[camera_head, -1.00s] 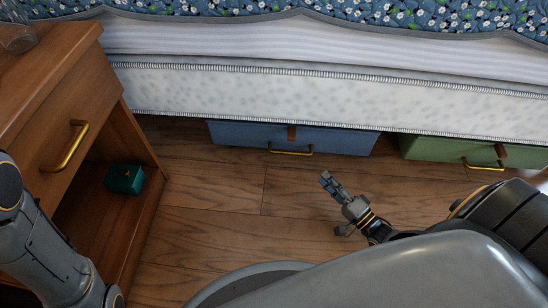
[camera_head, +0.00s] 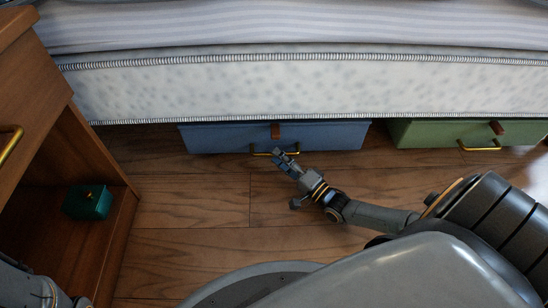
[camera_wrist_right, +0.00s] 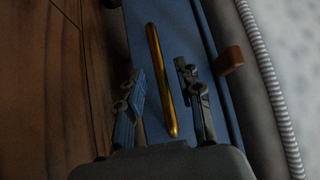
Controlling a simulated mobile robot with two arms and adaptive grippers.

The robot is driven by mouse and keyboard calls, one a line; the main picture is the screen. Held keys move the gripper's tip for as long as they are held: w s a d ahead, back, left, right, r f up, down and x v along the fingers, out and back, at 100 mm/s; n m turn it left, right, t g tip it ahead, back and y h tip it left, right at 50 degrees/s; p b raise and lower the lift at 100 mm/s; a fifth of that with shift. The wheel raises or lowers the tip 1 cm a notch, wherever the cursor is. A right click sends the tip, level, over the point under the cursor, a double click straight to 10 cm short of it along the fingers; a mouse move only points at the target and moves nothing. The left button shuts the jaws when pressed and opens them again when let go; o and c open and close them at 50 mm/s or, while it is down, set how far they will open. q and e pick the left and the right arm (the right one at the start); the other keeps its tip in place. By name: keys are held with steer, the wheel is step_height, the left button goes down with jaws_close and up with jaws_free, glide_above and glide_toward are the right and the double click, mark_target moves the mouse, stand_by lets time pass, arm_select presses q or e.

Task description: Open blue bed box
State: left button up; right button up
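The blue bed box (camera_head: 335,137) sits under the bed, its front showing below the mattress. It has a gold bar handle (camera_head: 259,153) and a brown tab (camera_head: 275,131) above it. My right gripper (camera_head: 280,153) is at the handle in the head view and covers part of it. In the right wrist view the gold handle (camera_wrist_right: 160,80) lies between the two open fingers of my right gripper (camera_wrist_right: 166,105), with gaps on both sides. The blue box front (camera_wrist_right: 190,35) is behind it. My left gripper is not in view; only a bit of my left arm shows at the lower left.
A green bed box (camera_head: 425,134) with a gold handle is to the right. A wooden nightstand (camera_head: 110,155) stands at the left, with a small teal box (camera_head: 87,203) on its lower shelf. The mattress (camera_head: 300,90) overhangs the boxes. Wood floor (camera_head: 190,210) in front is clear.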

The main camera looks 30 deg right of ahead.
steer(key=shift+b+x, duration=0.4)
steer(key=shift+x, duration=1)
jaws_close()
